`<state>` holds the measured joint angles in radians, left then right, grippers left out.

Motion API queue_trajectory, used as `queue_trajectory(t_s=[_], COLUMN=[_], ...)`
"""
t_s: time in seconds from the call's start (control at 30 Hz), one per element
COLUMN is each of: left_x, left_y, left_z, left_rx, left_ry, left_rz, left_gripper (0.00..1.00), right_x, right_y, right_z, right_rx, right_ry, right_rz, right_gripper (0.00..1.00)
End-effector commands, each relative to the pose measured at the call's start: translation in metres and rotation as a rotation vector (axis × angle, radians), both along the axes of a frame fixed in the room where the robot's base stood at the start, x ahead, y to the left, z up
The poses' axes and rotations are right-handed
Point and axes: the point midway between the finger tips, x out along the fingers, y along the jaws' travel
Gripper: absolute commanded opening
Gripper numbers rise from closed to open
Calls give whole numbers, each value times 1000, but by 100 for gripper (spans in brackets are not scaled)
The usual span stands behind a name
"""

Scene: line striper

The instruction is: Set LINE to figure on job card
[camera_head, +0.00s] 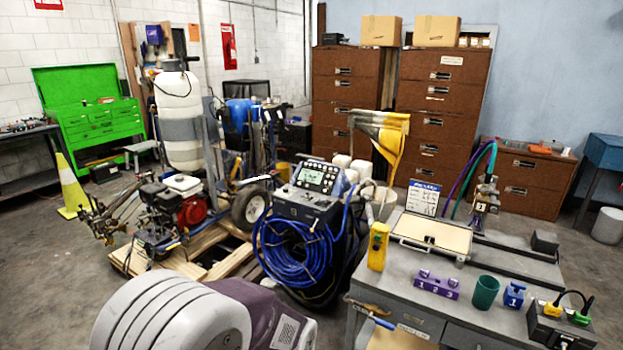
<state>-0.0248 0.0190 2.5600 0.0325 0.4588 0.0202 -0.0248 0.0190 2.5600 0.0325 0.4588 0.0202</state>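The line striper stands on a wooden pallet at the middle of the view, with a small red and black engine on its left. Its dark control panel (317,178) faces me, with a small screen and several knobs or buttons; the LINE setting is too small to read. A coil of blue hose (298,252) hangs below the panel. A white printed card (423,199) with a blue heading stands at the back of the grey workbench; it may be the job card, and its figures are not legible. Neither of my grippers is in view.
The workbench (406,284) at right holds a yellow meter (378,246), a purple numbered block (437,286), a green cup (485,292) and a black box (560,327) with coloured plugs. A yellow cone (72,190) stands left. Part of my arm covers the lower left.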

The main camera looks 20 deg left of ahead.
Motion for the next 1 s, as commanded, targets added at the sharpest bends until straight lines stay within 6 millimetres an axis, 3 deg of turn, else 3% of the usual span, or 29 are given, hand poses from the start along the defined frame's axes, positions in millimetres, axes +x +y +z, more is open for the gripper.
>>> queue_trajectory(t_s=[0.27, 0.4, 1.0], left_x=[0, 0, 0], left_y=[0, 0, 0], left_z=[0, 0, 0], left_rx=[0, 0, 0], left_ry=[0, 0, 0], left_rz=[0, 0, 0], left_gripper=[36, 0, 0], right_x=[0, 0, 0], right_y=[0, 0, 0], right_z=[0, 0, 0], right_rx=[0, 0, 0], right_ry=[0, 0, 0], right_rz=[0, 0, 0], right_gripper=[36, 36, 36])
